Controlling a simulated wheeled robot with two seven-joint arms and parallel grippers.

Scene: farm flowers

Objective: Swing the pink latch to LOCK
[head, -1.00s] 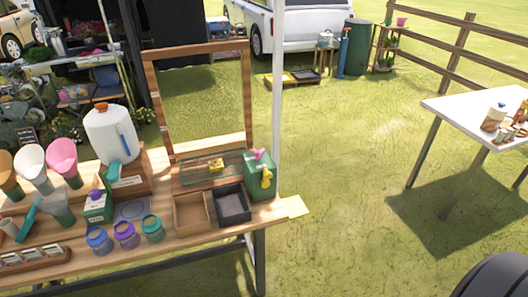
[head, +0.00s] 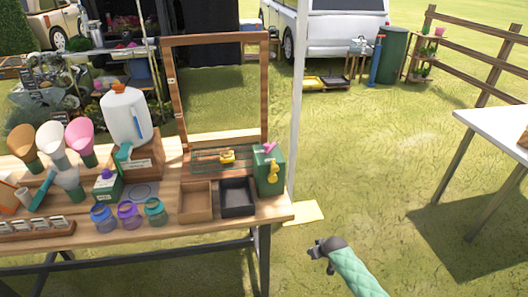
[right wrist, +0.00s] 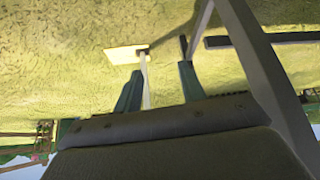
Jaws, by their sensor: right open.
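The pink latch (head: 270,147) sits at the top of a green box (head: 277,181) at the right end of the wooden table. A yellow fitting (head: 273,171) is on the front of the same box. My right gripper (head: 317,252) is in the head view, in the air right of the table end and lower than the box. It is apart from the box. In the right wrist view its two fingers (right wrist: 157,75) are spread with nothing between them, over grass. The latch is not seen in the right wrist view. My left gripper is not in view.
The table (head: 236,214) holds a black tray (head: 237,205), a brown tray (head: 196,208), several jars and a tall wooden frame (head: 175,100) behind. A white pole (head: 297,110) stands behind the green box.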

